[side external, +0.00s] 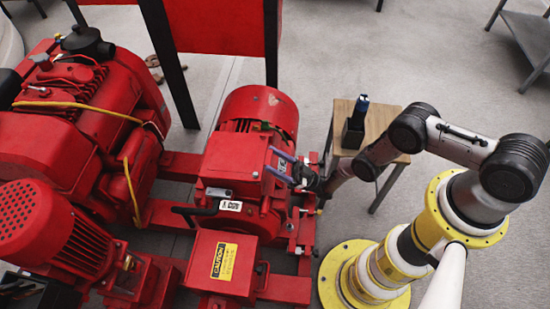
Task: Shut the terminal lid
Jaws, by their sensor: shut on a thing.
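The red motor (258,118) stands in the middle of the side external view. Its terminal box has a flat red top (228,163). A red plate that looks like the terminal lid (268,190) stands raised at the right side of the box. My gripper (279,164) reaches in from the right, with its two grey-blue fingers at the plate's upper edge. The fingers appear closed on that edge. The exact contact is too small to see clearly, and the wrist hides part of the plate's right side.
A red box with a yellow caution label (223,261) sits in front of the motor. A large red engine (95,110) stands at the left. A wooden stool (378,122) bears a dark holder (353,130) behind my arm. Red panels rise at the back.

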